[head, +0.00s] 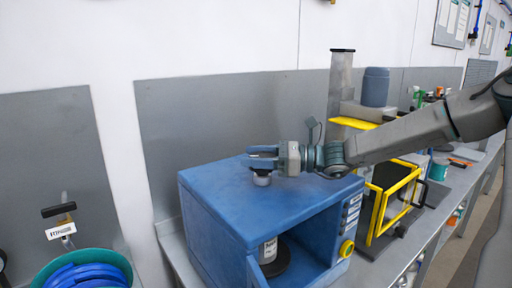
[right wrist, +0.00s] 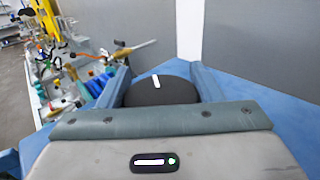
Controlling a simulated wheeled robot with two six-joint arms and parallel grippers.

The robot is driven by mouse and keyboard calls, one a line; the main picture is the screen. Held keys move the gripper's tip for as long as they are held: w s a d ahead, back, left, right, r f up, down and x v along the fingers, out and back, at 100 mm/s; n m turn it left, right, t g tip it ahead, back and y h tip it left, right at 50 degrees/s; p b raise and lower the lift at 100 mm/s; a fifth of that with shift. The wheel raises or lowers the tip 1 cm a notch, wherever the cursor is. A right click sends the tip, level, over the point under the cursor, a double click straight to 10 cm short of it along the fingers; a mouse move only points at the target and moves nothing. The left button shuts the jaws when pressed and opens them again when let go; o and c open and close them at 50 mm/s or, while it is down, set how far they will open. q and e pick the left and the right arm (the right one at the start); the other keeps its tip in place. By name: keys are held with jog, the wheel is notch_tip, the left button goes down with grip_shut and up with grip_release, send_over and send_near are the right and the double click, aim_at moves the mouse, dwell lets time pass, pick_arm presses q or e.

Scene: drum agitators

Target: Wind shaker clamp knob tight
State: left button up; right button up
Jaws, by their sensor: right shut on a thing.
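The shaker (head: 215,195) is a blue box with an open front, standing on the bench in the head view. Its clamp knob (head: 262,179) rises from the top panel, mostly hidden under my right gripper (head: 261,158). In the right wrist view the knob (right wrist: 162,91) is a black disc with a white mark, lying between the two blue-grey fingers. My right gripper is shut on the knob, its arm reaching in from the right. Inside the shaker stands a labelled container (head: 268,250) beside a dark round plate (head: 277,264). My left gripper is not in view.
A yellow-framed unit (head: 383,213) stands close to the shaker's right, with a blue-grey canister (head: 376,87) behind. A green tub (head: 50,276) with blue coils is at lower left. A grey wall panel backs the shaker. The shaker's top is otherwise clear.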

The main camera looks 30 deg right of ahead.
jog(key=shift+f+n+g+y, duration=0.1)
jog(key=shift+n+g+y, duration=0.75)
jog(key=shift+g, duration=0.35)
jog(key=n+g+y+b, duration=0.1)
jog(key=g, duration=0.1)
jog(key=n+g+b, duration=0.1)
jog(key=n+g, duration=0.1)
jog(key=shift+s+a+f+y+b, duration=0.1)
jog(key=shift+s+f+y+b, duration=0.1)
jog(key=shift+y+b, duration=0.15)
jog(key=n+g+b, duration=0.2)
jog(key=g, duration=0.1)
jog(key=n+g, duration=0.1)
jog(key=g, duration=0.1)
jog(key=shift+s+a+r+y+b, duration=0.1)
jog(key=shift+s+r+y+b, duration=0.05)
jog(key=shift+s+y+b, duration=0.2)
jog(key=shift+n+g+b, duration=0.4)
jog(key=shift+n+g, duration=0.25)
jog(key=shift+g, duration=0.25)
pick_arm(q)
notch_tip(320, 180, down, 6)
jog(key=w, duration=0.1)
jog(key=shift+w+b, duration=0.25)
jog(key=shift+b, duration=0.1)
pick_arm(e)
jog(key=shift+s+r+n+g, duration=0.1)
jog(key=shift+r+n+g, duration=0.1)
jog(key=shift+n+g, duration=0.6)
jog(key=shift+g, duration=0.3)
